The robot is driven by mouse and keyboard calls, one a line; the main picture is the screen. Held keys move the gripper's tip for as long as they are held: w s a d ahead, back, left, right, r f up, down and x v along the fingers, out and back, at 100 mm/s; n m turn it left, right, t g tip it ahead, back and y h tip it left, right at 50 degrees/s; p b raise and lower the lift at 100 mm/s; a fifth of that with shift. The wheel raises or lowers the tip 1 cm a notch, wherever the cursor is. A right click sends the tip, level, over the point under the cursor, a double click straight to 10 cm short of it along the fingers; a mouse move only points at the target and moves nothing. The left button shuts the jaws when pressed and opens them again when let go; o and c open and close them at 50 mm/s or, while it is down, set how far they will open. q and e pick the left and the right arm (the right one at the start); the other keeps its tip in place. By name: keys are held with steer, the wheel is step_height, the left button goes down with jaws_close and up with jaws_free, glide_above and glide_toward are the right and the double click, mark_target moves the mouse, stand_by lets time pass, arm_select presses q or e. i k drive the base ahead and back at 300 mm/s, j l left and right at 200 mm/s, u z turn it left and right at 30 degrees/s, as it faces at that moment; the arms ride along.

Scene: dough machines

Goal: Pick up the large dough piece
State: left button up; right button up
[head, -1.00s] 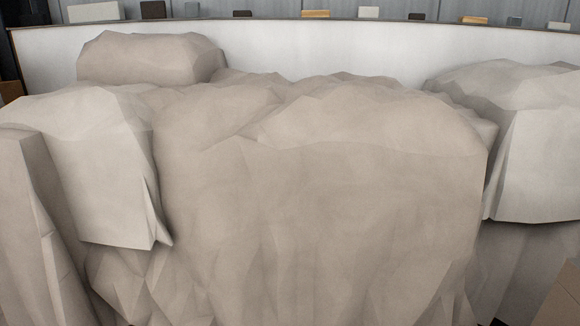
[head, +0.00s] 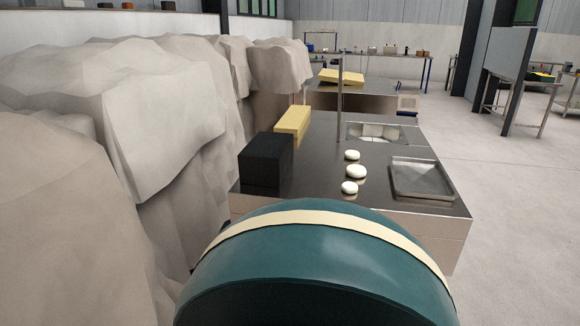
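Three white dough pieces lie in a row on a steel table (head: 310,190) in the head view. The middle one, the large dough piece (head: 356,172), looks slightly bigger than the far piece (head: 352,155) and the near piece (head: 349,188). They lie apart from each other on the bare steel. Neither of my grippers shows in the head view. A large teal rounded shape with a cream band fills the bottom middle and hides the table's near edge.
A grey tray (head: 422,180) lies right of the dough. A black box (head: 266,163) and a yellow block (head: 292,121) stand left. A sink-like recess (head: 376,132) is behind. Large beige lumpy masses (head: 120,110) crowd the left. Open floor (head: 500,190) lies right.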

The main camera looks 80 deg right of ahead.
mark_target(353, 172)
steer(key=z, duration=1.8)
